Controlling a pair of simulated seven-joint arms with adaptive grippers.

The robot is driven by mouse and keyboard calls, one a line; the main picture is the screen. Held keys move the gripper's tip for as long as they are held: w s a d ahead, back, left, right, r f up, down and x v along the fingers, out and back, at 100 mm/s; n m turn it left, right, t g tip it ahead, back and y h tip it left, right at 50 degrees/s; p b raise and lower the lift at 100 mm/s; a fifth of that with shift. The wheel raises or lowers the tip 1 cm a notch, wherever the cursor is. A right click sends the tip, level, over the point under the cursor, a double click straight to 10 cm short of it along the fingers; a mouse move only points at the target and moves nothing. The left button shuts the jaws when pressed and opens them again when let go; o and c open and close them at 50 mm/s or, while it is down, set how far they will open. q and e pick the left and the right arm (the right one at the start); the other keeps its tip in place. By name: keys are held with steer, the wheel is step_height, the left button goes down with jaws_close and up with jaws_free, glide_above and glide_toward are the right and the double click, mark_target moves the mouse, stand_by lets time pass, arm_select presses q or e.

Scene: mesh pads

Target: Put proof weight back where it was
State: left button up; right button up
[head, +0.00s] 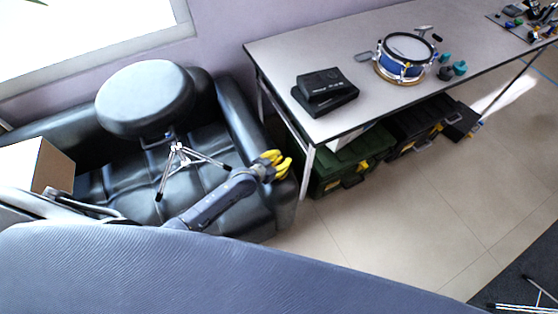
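I cannot make out a proof weight for certain in the head view. Small dark and teal pieces (459,67) stand on the grey table (290,55) beside a blue drum (402,68), too small to name. My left gripper (278,166), with yellow fingers, is over the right arm of the black sofa, just left of the table's near leg. Its fingers are seen at an angle, and whether they are apart or hold anything is unclear. My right gripper is out of view.
A black device (324,92) sits on the table's near end. A green toolbox (345,165) and a dark case (418,130) are under the table. A round black stool seat (145,97) and tripod stand over the sofa (245,120). Floor right is mostly clear.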

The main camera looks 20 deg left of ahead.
arm_select(q)
steer(key=v, duration=1.2)
stand_by(0.3)
